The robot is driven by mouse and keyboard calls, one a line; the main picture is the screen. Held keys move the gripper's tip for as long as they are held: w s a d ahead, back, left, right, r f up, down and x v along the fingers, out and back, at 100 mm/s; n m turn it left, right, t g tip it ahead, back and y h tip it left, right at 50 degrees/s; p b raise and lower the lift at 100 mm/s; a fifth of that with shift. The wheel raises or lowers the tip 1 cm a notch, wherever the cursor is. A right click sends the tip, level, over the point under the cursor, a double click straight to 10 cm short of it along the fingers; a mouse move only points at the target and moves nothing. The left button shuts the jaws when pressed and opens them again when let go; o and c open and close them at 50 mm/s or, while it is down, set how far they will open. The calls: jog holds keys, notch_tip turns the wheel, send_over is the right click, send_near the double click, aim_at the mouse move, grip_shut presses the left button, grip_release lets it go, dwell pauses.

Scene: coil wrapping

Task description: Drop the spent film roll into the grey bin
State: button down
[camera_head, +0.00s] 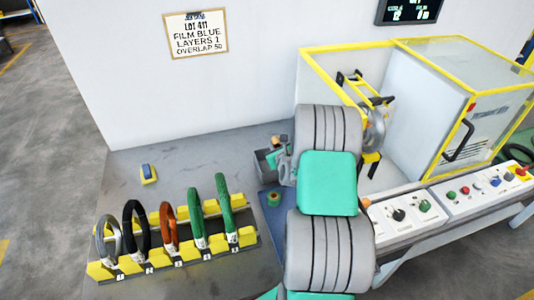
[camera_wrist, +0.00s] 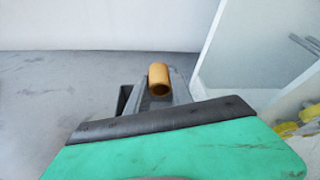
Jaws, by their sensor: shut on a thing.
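The spent film roll (camera_head: 277,141) is a short bare tan tube. It is held in my gripper (camera_head: 281,148), which is shut on it. In the wrist view the roll (camera_wrist: 158,76) stands out beyond the grey fingers, its hollow end toward the camera. The grey bin (camera_head: 263,162) is a small open box on the table, just left of and below my gripper in the head view. The roll appears over or close to the bin's far side; its exact height is unclear. In the wrist view a dark part of the bin (camera_wrist: 125,98) shows left of my gripper, largely hidden by my wrist.
A yellow rack (camera_head: 180,262) holds several coils at the front left. A yellow-framed guarded machine (camera_head: 425,110) and a button panel (camera_head: 440,205) are on the right.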

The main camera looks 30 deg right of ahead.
jog(key=shift+w+d+f, duration=0.15)
jog(key=shift+d+f, duration=0.1)
jog(key=shift+f, duration=0.15)
notch_tip(320, 180, down, 6)
jog(key=b, duration=0.4)
jog(key=shift+d, duration=0.1)
jog(key=shift+r, duration=0.1)
jog(key=c, duration=1)
grip_release()
jog(key=shift+c, duration=0.2)
jog(key=b+v, duration=0.1)
jog(key=v, duration=0.7)
